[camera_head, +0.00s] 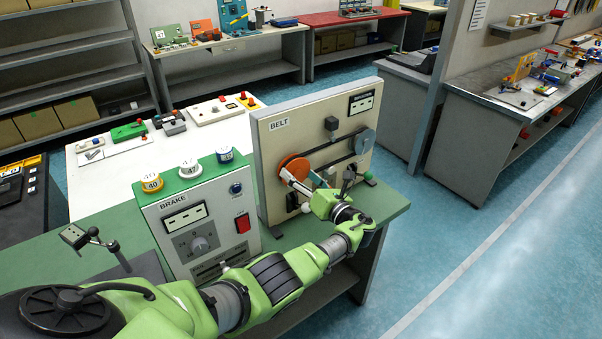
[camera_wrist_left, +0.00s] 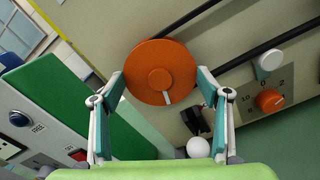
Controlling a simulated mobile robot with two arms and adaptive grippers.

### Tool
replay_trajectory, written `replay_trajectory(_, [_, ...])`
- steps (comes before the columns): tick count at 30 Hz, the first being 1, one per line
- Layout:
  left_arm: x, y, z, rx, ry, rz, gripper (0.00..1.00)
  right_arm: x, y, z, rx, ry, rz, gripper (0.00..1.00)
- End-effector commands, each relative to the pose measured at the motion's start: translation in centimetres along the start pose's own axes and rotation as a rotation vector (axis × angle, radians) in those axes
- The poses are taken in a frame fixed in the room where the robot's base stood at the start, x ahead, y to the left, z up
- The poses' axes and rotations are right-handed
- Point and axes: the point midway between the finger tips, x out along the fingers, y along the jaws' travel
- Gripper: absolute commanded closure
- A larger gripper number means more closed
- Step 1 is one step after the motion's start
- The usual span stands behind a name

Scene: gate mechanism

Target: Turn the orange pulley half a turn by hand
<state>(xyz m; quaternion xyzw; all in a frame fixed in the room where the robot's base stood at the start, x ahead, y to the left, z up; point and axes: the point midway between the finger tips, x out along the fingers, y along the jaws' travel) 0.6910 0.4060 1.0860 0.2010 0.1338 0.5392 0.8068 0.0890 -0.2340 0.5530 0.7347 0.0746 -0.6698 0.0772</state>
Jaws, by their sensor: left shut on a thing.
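The orange pulley (camera_head: 293,166) is mounted on the front of the cream BELT panel (camera_head: 270,148), at its left side. In the left wrist view the orange pulley (camera_wrist_left: 150,58) shows its round face, a raised hub and a short white mark pointing down. My left gripper (camera_head: 306,182) reaches in to the pulley. In the left wrist view the left gripper (camera_wrist_left: 161,86) has one finger on each side of the pulley's rim, shut on it. In the head view the hand partly hides the pulley. My right gripper is not in view.
A black belt (camera_head: 325,154) runs from the pulley to a grey pulley (camera_head: 364,141) on the right. The BRAKE box (camera_head: 195,215) stands close on the left. An orange knob (camera_wrist_left: 270,100) and a white knob (camera_wrist_left: 198,147) sit near the fingers.

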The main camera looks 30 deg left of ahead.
Motion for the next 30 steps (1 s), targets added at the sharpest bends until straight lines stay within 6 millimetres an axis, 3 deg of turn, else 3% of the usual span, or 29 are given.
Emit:
replay_trajectory(9, [0.13,0.11,0.26,0.138,-0.002,0.003,0.53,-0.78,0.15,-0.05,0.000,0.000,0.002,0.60])
replay_trajectory(27, [0.13,0.08,0.20,0.172,-0.003,0.003,0.53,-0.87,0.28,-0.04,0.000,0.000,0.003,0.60])
replay_trajectory(28, [0.13,0.08,0.20,0.172,-0.003,0.003,0.23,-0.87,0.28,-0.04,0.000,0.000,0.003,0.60])
replay_trajectory(29, [0.13,0.08,0.19,0.172,-0.002,0.003,0.16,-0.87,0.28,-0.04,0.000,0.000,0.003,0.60])
replay_trajectory(30, [0.12,0.07,0.17,0.172,-0.002,0.003,0.14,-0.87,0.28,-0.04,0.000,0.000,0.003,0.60])
